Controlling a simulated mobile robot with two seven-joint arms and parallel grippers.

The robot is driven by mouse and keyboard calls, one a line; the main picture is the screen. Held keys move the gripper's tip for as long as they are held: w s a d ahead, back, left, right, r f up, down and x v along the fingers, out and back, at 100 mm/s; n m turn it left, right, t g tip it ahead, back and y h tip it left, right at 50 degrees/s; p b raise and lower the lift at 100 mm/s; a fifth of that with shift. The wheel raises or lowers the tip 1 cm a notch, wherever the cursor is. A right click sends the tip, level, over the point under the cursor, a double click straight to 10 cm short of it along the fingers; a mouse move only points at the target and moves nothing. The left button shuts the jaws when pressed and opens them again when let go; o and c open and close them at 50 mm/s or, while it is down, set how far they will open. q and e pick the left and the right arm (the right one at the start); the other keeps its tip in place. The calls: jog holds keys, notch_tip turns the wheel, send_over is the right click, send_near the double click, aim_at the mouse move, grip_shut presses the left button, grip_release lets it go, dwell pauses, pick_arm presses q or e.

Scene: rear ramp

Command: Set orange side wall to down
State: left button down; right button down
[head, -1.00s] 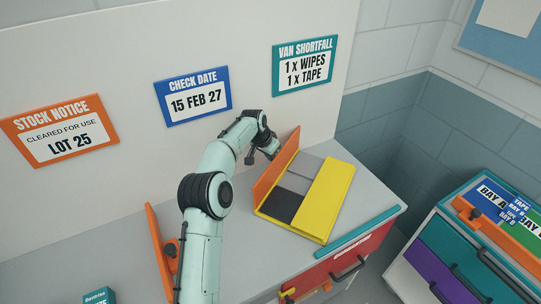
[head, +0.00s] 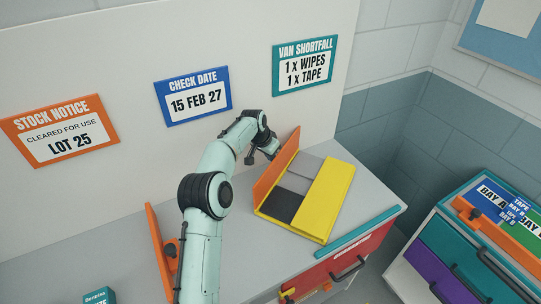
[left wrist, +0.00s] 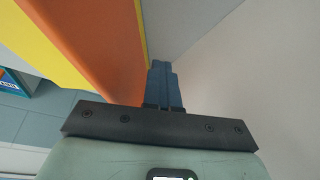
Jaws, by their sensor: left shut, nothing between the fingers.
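The orange side wall (head: 276,166) stands raised along the left edge of a yellow-framed tray (head: 325,205) with grey and dark sections. In the left wrist view the orange wall (left wrist: 105,50) fills the upper left, with a yellow edge beside it. My left gripper (head: 271,153) is at the outer, left side of the wall, near its upper far part. In the left wrist view its blue fingers (left wrist: 163,84) are together and empty, close beside the wall. I cannot tell whether they touch it. My right gripper is not in view.
The tray sits on a grey counter (head: 130,262) before a white back panel with signs. Another orange panel (head: 160,250) with a dark knob stands at the left. A red drawer (head: 345,262) is below, and a drawer cabinet (head: 450,255) stands right across a gap.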

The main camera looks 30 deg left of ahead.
pick_arm(q)
jog(key=c, duration=1.2)
grip_release()
jog(key=shift+c, duration=0.2)
jog(key=shift+r, duration=0.1)
jog(key=v, duration=1.5)
jog(key=shift+r, duration=0.15)
jog(key=v, duration=1.1)
jog(key=shift+r, duration=0.4)
jog(key=shift+s, duration=0.1)
